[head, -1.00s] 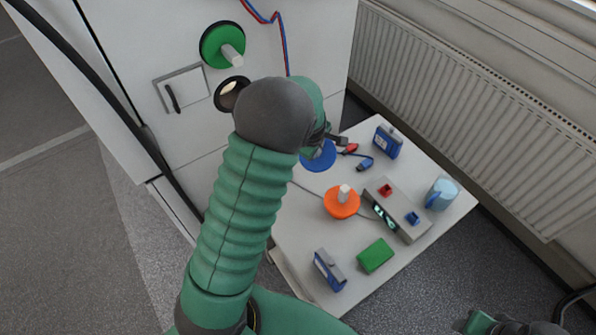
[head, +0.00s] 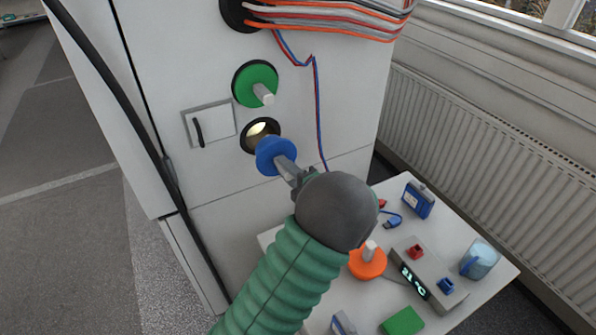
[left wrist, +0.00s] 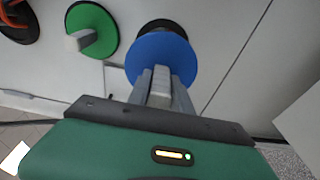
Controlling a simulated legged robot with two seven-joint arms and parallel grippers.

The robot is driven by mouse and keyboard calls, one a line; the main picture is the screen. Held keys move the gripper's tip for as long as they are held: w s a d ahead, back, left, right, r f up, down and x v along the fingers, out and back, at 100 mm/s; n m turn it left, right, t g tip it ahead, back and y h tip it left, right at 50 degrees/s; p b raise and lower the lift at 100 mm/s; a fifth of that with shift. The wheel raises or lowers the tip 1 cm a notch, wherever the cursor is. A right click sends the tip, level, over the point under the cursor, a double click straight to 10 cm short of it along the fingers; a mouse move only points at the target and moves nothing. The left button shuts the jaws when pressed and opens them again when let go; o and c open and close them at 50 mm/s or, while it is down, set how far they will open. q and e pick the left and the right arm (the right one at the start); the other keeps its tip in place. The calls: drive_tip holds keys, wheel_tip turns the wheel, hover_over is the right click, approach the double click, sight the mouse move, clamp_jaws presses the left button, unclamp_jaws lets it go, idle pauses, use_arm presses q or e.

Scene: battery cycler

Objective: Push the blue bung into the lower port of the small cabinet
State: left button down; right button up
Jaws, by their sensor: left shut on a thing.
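The blue bung (head: 276,156) is a round disc with a grey grip. My left gripper (head: 294,177) is shut on that grip and holds the bung just in front of the lower port (head: 260,134). The port is a dark-rimmed, lit round hole in the white small cabinet (head: 350,120). In the head view the bung sits slightly below and right of the port and covers part of its rim. In the left wrist view the blue disc (left wrist: 161,61) hides most of the dark port rim (left wrist: 166,26). Whether they touch cannot be told. My right gripper is not in view.
A green bung (head: 254,84) fills the port above. Red and blue wires hang to the right of the ports. A low white table (head: 480,275) carries an orange bung (head: 367,263), a grey display box (head: 428,277) and other small items. A radiator stands at right.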

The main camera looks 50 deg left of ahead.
use_arm(q)
drive_tip(key=shift+w+a, duration=0.2)
drive_tip(key=shift+a, duration=0.45)
drive_tip(key=shift+w+a, duration=0.25)
drive_tip(key=shift+a, duration=0.35)
drive_tip(key=shift+w+a, duration=0.2)
drive_tip(key=shift+a, duration=0.45)
drive_tip(key=shift+s+r, duration=0.15)
drive_tip(key=shift+s, duration=0.05)
drive_tip(key=shift+b, duration=0.35)
drive_tip(key=shift+w+a+b, duration=0.3)
drive_tip(key=shift+a+b, duration=0.1)
drive_tip(key=shift+a, duration=0.5)
idle(0.3)
drive_tip(key=shift+b, duration=0.3)
idle(0.4)
drive_tip(key=shift+b, duration=0.3)
